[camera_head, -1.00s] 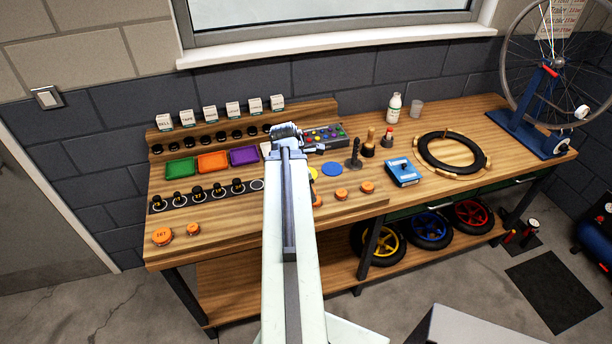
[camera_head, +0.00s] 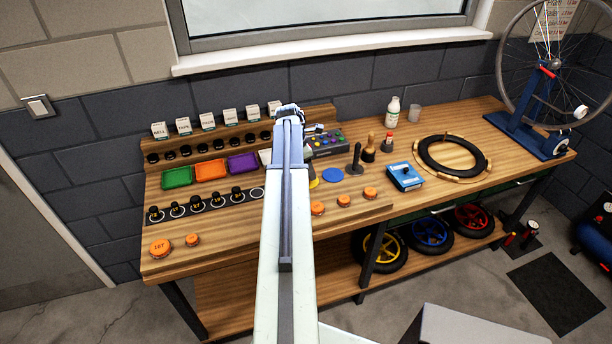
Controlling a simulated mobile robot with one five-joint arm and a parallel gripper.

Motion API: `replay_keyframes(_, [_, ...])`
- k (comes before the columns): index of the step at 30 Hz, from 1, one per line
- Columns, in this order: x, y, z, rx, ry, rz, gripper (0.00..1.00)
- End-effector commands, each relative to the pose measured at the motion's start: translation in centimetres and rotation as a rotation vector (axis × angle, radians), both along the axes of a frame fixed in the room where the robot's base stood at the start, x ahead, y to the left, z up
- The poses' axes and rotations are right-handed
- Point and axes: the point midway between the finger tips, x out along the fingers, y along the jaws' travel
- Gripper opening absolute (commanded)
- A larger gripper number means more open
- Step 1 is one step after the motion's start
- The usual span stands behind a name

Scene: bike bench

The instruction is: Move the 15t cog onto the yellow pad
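My gripper (camera_head: 289,112) is at the far end of my raised arm, above the back of the bench. Its fingers are too small and turned away to show whether they are open. The yellow pad (camera_head: 314,183) shows only as a sliver right of my arm. A dark shape borders it, and I cannot tell what that is. Black cogs (camera_head: 197,203) stand in a row on a dark strip with white rings. The ring (camera_head: 257,193) at the right end looks empty. The labels are too small to tell which cog is the 15t.
A blue pad (camera_head: 333,175) lies right of the yellow one. Green (camera_head: 177,177), orange (camera_head: 210,169) and purple (camera_head: 242,163) trays sit behind the strip. Several orange discs line the front. A blue box (camera_head: 404,177), dark upright tools and a black ring (camera_head: 452,155) stand rightward.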

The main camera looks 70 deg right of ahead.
Motion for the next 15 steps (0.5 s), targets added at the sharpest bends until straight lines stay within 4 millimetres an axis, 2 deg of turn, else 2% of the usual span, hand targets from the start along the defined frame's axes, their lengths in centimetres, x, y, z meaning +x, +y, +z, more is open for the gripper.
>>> replay_keyframes(1, [-0.3,-0.1,-1.7,0.0,0.0,-0.004,0.13])
replay_keyframes(4, [-0.7,-0.3,-3.2,0.0,0.0,-0.01,0.13])
replay_keyframes(11, [-0.7,-0.3,-2.7,0.0,0.0,-0.011,0.13])
replay_keyframes(15, [-0.8,-0.4,-3.2,0.0,0.0,-0.012,0.13])
